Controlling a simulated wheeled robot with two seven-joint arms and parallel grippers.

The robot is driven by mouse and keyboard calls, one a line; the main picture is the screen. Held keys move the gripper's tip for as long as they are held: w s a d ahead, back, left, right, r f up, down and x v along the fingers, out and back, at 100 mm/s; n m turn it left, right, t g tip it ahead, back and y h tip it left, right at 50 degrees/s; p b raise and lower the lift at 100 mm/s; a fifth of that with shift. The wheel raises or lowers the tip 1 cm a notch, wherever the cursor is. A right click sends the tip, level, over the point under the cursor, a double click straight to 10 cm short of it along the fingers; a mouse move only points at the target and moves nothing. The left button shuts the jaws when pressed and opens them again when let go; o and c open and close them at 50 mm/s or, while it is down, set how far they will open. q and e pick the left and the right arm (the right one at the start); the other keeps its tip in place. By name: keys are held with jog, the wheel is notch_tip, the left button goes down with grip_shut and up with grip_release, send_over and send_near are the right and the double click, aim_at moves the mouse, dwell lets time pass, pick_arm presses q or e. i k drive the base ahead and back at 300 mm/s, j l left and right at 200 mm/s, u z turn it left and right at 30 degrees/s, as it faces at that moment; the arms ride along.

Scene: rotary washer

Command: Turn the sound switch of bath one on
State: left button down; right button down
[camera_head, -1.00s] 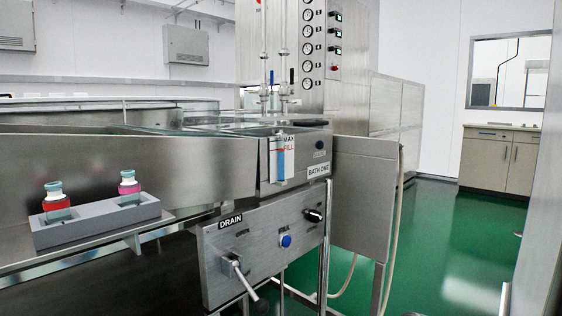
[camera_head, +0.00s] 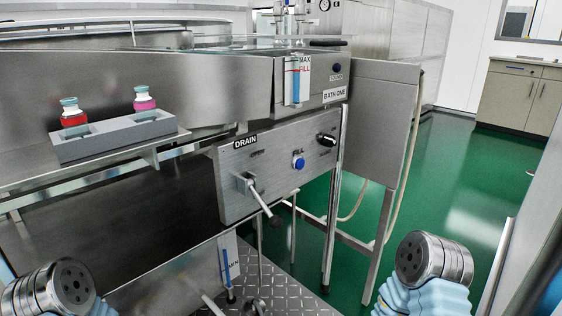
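The bath one unit carries a white "BATH ONE" label (camera_head: 335,94) at its right front corner. Below it, a steel control panel (camera_head: 225,195) has a "DRAIN" label, a drain lever (camera_head: 256,195), a blue round button (camera_head: 298,162) and a black rotary knob (camera_head: 326,140) at the upper right. A small dark round control (camera_head: 337,69) sits above the bath label. The small text by these controls is too small to read, so I cannot tell which is the sound switch. Rounded metal parts of my arms show at the bottom corners, well apart from the panel; no gripper fingers are visible.
A grey holder (camera_head: 110,140) with two small bottles stands on the ledge at left. A steel side panel (camera_head: 375,120) and a hanging hose (camera_head: 410,150) are right of the controls. Green floor (camera_head: 450,190) is open at right. A cabinet (camera_head: 515,95) stands farther back.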

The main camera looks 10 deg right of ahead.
aim_at(331, 142)
jog(key=k+j+z, duration=0.1)
jog(key=z, duration=0.6)
jog(key=j, duration=0.1)
